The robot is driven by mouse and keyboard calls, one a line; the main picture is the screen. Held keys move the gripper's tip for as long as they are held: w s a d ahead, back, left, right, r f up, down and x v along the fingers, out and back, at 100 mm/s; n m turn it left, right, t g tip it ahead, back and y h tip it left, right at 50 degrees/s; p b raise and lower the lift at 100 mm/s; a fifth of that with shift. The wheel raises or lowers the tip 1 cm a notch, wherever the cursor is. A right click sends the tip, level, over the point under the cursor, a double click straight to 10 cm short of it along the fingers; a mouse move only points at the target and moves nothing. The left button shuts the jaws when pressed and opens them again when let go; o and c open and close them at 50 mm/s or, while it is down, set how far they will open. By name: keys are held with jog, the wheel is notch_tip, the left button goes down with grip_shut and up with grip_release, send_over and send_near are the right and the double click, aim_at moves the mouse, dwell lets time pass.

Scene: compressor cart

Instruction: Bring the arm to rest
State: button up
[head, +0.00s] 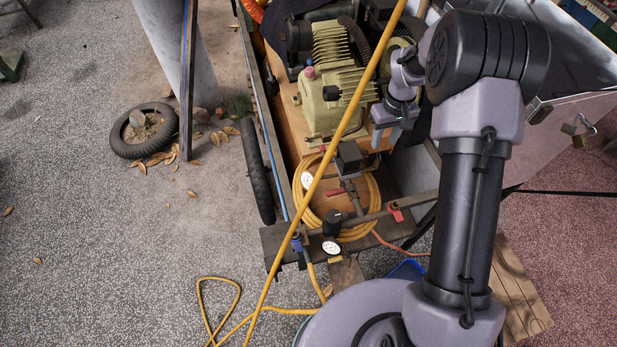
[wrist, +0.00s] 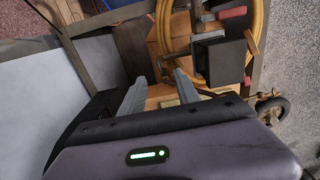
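My arm (head: 463,220) rises from the lower right of the head view and bends over at the top, with its wrist above the right side of the compressor cart. My gripper (head: 387,136) points down beside the cream compressor (head: 325,108). In the wrist view my gripper (wrist: 160,92) has its two grey fingers apart, with nothing seen between them. Wooden deck of the cart shows beyond the fingertips. I cannot tell how far the fingertips are from the cart parts.
The cart's front bar (head: 275,240) carries gauges and red-handled valves. A coiled yellow hose (head: 372,200) lies on the deck, and a yellow line crosses the head view. The lower-left ground is mostly clear.

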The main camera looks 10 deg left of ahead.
jog(key=s+a+r+m+t+y+b, duration=0.1)
jog(key=s+r+m+t+b, duration=0.1)
jog(key=s+r, duration=0.6)
jog(key=s+a+r+m+t+b, duration=0.15)
jog(key=s+r, duration=0.35)
jog(key=r, duration=0.6)
jog(key=s+a+r+m+t+y+b, duration=0.1)
jog(key=s+m, duration=0.4)
jog(key=s, duration=1.2)
jog(key=shift+s+a+r+t+b, duration=0.2)
jog(key=shift+r+t+b, duration=0.35)
jog(key=shift+b, duration=0.7)
